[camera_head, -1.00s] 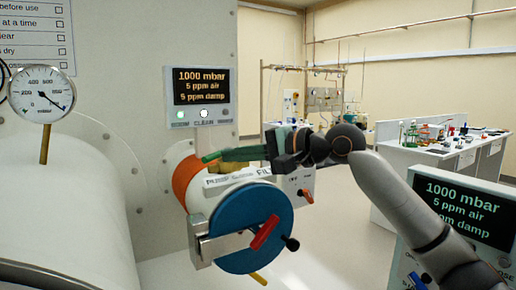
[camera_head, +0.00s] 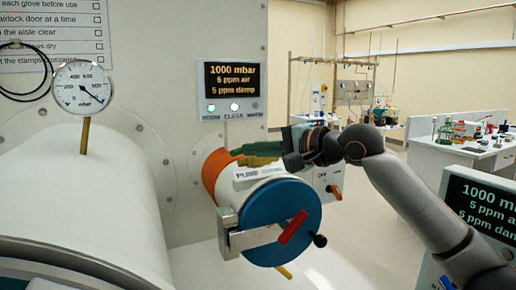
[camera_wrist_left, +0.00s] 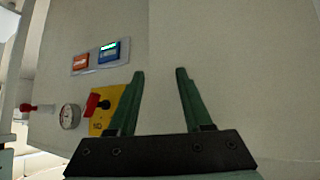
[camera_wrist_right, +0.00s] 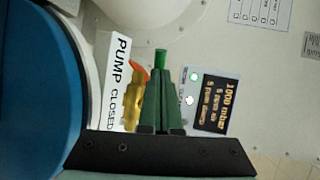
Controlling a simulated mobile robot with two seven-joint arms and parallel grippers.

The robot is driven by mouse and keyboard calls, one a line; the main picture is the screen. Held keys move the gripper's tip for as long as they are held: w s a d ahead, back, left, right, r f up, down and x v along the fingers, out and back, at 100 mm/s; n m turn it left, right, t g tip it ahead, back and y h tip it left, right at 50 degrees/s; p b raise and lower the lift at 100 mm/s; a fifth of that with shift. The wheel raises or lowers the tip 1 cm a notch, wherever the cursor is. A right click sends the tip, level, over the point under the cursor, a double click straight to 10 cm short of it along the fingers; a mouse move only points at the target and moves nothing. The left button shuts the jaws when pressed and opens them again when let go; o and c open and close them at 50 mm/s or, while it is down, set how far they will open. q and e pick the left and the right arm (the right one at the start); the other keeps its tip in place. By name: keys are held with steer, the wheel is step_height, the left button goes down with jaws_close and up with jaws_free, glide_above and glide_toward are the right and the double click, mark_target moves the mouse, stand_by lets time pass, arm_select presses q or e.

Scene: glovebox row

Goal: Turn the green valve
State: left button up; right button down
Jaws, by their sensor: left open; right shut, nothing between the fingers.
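The green valve shows as a bright green handle end (camera_wrist_right: 160,56) just past my right fingertips in the right wrist view, and as a small green tip (camera_head: 236,152) in the head view. A brass body (camera_wrist_right: 132,103) with an orange-red piece lies beside the fingers, close to the "PUMP CLOSED" label (camera_wrist_right: 116,85). My right gripper (camera_wrist_right: 161,82) is shut and empty, its tips at the handle; I cannot tell whether they touch it. In the head view it partly covers the brass. My left gripper (camera_wrist_left: 160,75) is open and empty, facing a pale wall, outside the head view.
Below the right gripper is a white cylinder with a blue door (camera_head: 280,222) and red lever (camera_head: 293,227). A display (camera_head: 234,82) hangs behind. A gauge (camera_head: 82,87) stands left. A yellow plate (camera_wrist_left: 110,108) with a red lever is near the left gripper.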

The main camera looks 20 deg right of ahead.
mark_target(239, 149)
steer(key=shift+w+a+m+t+h, duration=0.25)
steer(key=shift+a+m+t+h, duration=0.45)
steer(key=shift+m+h, duration=0.3)
steer(key=m+h, duration=0.1)
steer(key=w+a+m+t+h, duration=0.1)
steer(key=h, duration=0.1)
steer(key=shift+a, duration=0.15)
arm_select(q)
steer(key=shift+r+p, duration=0.55)
steer(key=shift+r, duration=0.05)
arm_select(e)
steer(key=shift+w+a+m+h, duration=0.15)
steer(key=shift+w+m+h, duration=0.15)
steer(key=shift+w+h, duration=0.1)
arm_select(q)
steer(key=shift+r, duration=0.1)
